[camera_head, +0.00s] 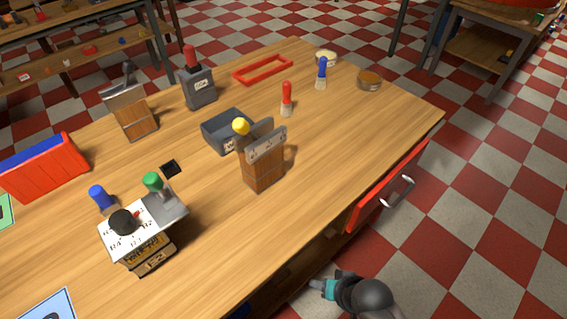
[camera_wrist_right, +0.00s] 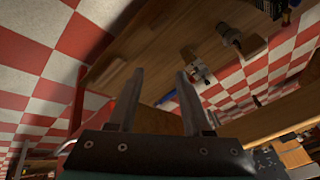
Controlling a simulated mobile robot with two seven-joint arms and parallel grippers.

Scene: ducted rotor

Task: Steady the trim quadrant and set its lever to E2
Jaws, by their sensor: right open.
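A wooden block with upright grey plates (camera_head: 264,166) stands near the table's middle and looks like the trim quadrant. Small marks line its pale plate edge, too small to read. A yellow knob (camera_head: 241,126), apparently its lever's end, shows at the plates' left side. I cannot tell its setting. My right gripper (camera_wrist_right: 160,74) is open and empty in the right wrist view, its two fingers apart. In the head view, part of my right arm shows at the bottom, beyond the table's front edge, well apart from the quadrant. My left gripper is not in view.
A dark grey tray (camera_head: 219,141) stands close behind the quadrant. A box with a green-knobbed lever (camera_head: 153,183) and black dial is at left front. A red-handled brush (camera_head: 286,98) stands behind. An open red drawer (camera_head: 388,187) juts out at right. The table right of the quadrant is clear.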

